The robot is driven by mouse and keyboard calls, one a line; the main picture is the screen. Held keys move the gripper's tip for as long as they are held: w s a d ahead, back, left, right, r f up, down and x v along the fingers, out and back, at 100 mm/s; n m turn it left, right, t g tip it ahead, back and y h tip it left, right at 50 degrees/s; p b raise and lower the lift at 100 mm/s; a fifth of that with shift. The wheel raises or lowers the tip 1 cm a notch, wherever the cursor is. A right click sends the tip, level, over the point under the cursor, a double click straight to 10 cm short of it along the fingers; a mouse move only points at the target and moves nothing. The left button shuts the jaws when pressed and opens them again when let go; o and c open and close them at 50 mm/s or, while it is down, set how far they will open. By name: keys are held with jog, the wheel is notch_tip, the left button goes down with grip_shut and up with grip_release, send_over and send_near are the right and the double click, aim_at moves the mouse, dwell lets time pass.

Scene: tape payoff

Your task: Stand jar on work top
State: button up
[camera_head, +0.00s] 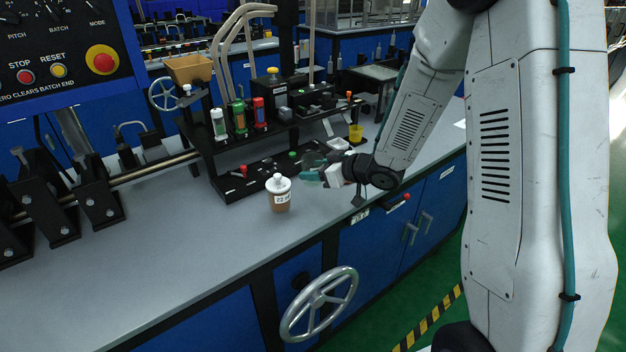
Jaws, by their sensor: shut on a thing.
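The jar (280,200) is small, with brown contents, a white lid with a knob and a white label with dark print. It is upright over the front part of the grey work top (170,225). I cannot tell whether its base touches the surface. My gripper (306,176) reaches in from the right, with teal and dark fingers at the jar's right side. It is shut on the jar, though the contact between fingertips and jar is small and partly hidden.
A black rack with green, red and white cylinders (239,115) stands behind the jar. A black control strip (250,178) lies close behind it. A handwheel (319,303) juts from the blue front below. Black brackets (75,195) stand at left. The work top's left front is clear.

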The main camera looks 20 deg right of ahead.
jog(key=shift+w+a+f, duration=0.2)
jog(key=shift+f, duration=0.7)
jog(key=shift+w+a+f, duration=0.15)
jog(key=shift+w+f, duration=0.05)
jog(key=shift+f, duration=0.65)
jog(key=shift+f, duration=0.15)
jog(key=o, duration=1.2)
